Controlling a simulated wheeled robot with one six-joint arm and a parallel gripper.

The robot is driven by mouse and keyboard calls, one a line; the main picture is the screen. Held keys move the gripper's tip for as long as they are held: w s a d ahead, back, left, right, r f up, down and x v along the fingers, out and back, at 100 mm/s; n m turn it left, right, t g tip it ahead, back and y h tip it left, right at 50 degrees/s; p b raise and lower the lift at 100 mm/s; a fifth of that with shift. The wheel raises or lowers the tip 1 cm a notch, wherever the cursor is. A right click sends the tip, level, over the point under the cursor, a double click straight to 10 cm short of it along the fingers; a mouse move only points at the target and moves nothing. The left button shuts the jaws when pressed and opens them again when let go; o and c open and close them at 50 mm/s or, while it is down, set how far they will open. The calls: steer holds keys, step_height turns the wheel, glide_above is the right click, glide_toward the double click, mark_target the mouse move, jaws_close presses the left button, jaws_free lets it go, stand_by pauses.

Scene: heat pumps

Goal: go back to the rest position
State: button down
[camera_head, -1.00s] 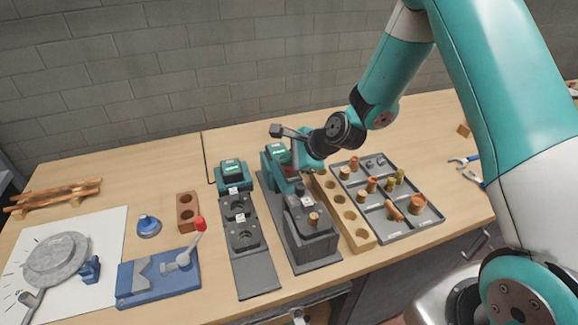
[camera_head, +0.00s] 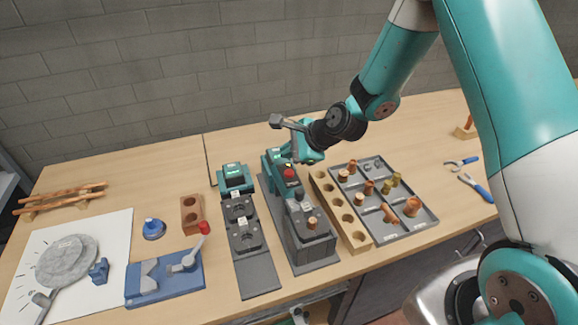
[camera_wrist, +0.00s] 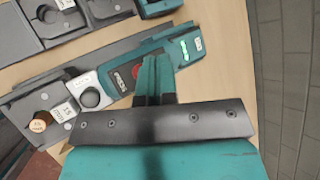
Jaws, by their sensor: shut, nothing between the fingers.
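My gripper (camera_head: 298,160) is at the end of my arm, over the teal-topped grey test station (camera_head: 303,240) in the middle of the bench. In the wrist view its teal fingers (camera_wrist: 152,75) are together with nothing between them. They appear in front of the station's red button (camera_wrist: 136,72) and lit green display. Whether the fingers touch the station cannot be told. In the head view the red button (camera_head: 289,174) shows just below the gripper. A copper piece (camera_wrist: 40,124) sits in a station hole.
A second station (camera_head: 245,240) stands to the left. A wooden block with holes (camera_head: 342,215) and a grey tray (camera_head: 396,229) of copper and brass fittings lie to the right, with pliers (camera_head: 476,189) beyond. A blue lever fixture (camera_head: 152,295) is at left. The back of the bench is mostly clear.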

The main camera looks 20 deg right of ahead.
step_height(320, 180, up, 2)
steer(key=shift+p, duration=0.5)
steer(key=s+a+r+n+g+b, duration=0.5)
steer(key=s+r+n, duration=0.3)
steer(key=s+n, duration=0.5)
steer(key=s+r+n+g+h+b, duration=0.1)
steer(key=s+r+n+h+b, duration=0.1)
steer(key=s+n, duration=1)
steer(key=s+b, duration=0.1)
steer(key=s, duration=0.4)
steer(key=shift+s+d+r+n+g, duration=0.2)
steer(key=shift+d+r+n+g, duration=0.1)
steer(key=shift+d+n+g, duration=0.1)
steer(key=shift+a, duration=0.1)
